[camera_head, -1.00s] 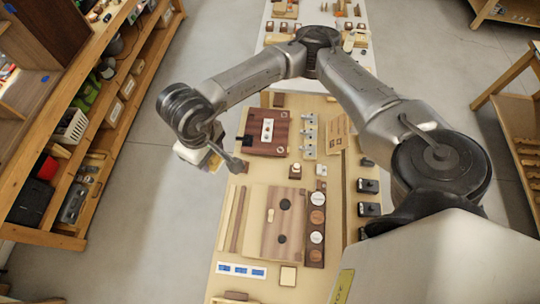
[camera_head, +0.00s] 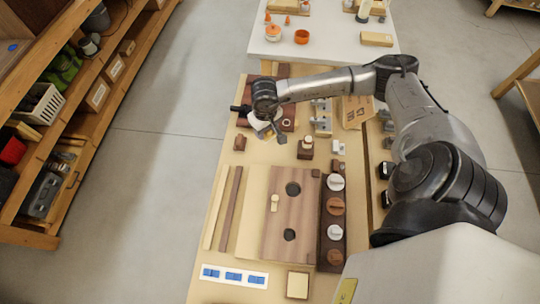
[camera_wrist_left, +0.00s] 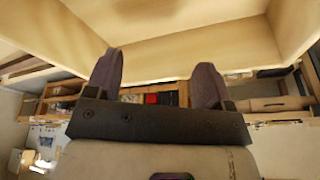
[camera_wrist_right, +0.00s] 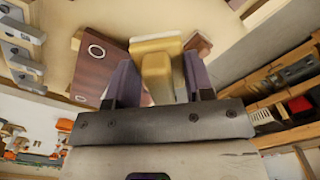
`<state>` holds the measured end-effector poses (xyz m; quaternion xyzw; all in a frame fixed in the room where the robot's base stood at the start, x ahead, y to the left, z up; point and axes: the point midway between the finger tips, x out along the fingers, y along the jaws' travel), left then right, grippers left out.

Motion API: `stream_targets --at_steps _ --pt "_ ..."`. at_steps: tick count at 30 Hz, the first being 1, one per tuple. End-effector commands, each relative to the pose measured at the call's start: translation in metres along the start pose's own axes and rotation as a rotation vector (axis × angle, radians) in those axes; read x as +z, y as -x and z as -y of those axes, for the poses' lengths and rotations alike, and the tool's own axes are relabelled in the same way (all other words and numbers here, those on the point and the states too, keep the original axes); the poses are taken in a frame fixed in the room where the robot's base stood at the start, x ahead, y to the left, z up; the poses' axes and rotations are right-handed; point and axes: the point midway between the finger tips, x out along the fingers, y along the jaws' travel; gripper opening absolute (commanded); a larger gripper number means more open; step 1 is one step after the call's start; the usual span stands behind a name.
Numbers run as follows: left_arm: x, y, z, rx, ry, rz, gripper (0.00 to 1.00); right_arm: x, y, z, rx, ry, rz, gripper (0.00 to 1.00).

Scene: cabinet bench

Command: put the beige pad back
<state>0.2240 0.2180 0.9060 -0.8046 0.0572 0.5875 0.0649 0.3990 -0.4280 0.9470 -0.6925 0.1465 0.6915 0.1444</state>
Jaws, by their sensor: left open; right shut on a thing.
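My right gripper (camera_head: 268,132) is over the far left part of the bench, near the dark red-brown box. In the right wrist view, my right gripper (camera_wrist_right: 160,82) is shut on a beige, yellowish piece, which I take to be the beige pad (camera_wrist_right: 156,66). Its narrow part is between the fingers and a wider part shows beyond them. In the head view the gripper mostly hides it. My left gripper (camera_wrist_left: 158,78) shows only in the left wrist view, open and empty, facing a pale wooden compartment.
The dark red-brown box (camera_wrist_right: 97,68) lies beside the held piece in the right wrist view.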

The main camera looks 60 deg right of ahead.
Motion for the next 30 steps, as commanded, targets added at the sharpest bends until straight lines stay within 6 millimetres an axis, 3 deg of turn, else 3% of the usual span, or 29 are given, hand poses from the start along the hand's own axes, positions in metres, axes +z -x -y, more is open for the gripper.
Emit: stream_targets --at_steps 1,6,18,30 --pt "0.003 -0.010 0.000 -0.001 -0.001 -0.001 0.75 0.000 -0.014 -0.007 0.003 -0.005 0.002 0.29" --pt "0.005 -0.018 0.000 -0.002 -0.002 -0.002 0.75 -0.002 -0.026 -0.019 0.001 -0.011 0.000 0.29" --pt "0.005 -0.021 -0.002 0.004 0.006 -0.004 0.75 -0.002 -0.082 -0.022 -0.001 -0.012 0.003 0.29" --pt "0.006 -0.023 -0.004 0.007 0.010 -0.005 0.75 -0.001 -0.112 -0.022 -0.002 -0.012 0.003 0.29"
